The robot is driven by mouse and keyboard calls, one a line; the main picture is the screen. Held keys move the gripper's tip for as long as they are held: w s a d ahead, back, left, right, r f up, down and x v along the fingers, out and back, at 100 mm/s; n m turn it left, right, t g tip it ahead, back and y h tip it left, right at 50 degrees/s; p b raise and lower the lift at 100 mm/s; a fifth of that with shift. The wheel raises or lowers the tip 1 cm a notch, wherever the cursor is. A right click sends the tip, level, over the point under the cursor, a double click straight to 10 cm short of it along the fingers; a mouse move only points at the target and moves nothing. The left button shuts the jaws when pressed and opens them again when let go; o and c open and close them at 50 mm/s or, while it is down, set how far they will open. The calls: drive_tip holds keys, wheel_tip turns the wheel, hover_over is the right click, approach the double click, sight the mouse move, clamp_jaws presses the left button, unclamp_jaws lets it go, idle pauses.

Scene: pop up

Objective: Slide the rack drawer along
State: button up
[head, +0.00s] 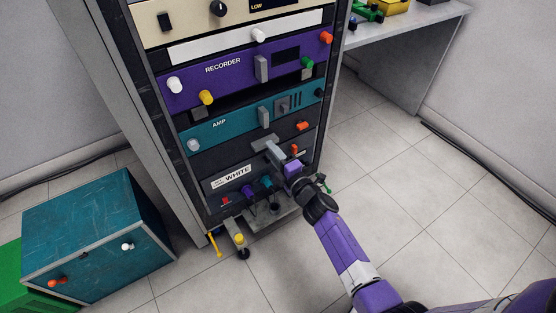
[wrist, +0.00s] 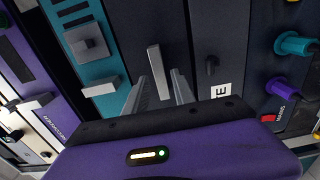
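The tall equipment rack holds a stack of drawers. A plain dark drawer (wrist: 132,22) sits between the teal AMP drawer (head: 232,124) and the dark drawer labelled WHITE (head: 215,187). A pale grey bar handle (wrist: 157,72) stands on the plain dark drawer. My gripper (wrist: 161,82) is at this drawer, its two grey fingers apart, with the handle between them near the tips. A gap shows beside the handle, so the fingers do not look clamped. In the head view, my gripper (head: 275,152) covers part of the drawer front. Exact contact cannot be told.
The purple RECORDER drawer (head: 220,77) is higher up, with knobs and a handle. A teal cabinet (head: 85,225) stands at lower left. A grey table (head: 410,40) is at back right. Tiled floor to the right is mostly clear, with a cable (head: 490,172) along the wall.

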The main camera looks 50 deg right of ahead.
drive_tip(key=x, duration=0.2)
drive_tip(key=shift+w+d, duration=0.1)
drive_tip(key=shift+w, duration=0.15)
clamp_jaws()
drive_tip(key=shift+s, duration=0.15)
drive_tip(key=p+v, duration=0.1)
drive_tip(key=v, duration=1.9)
idle(0.9)
drive_tip(key=shift+o, duration=1.2)
unclamp_jaws()
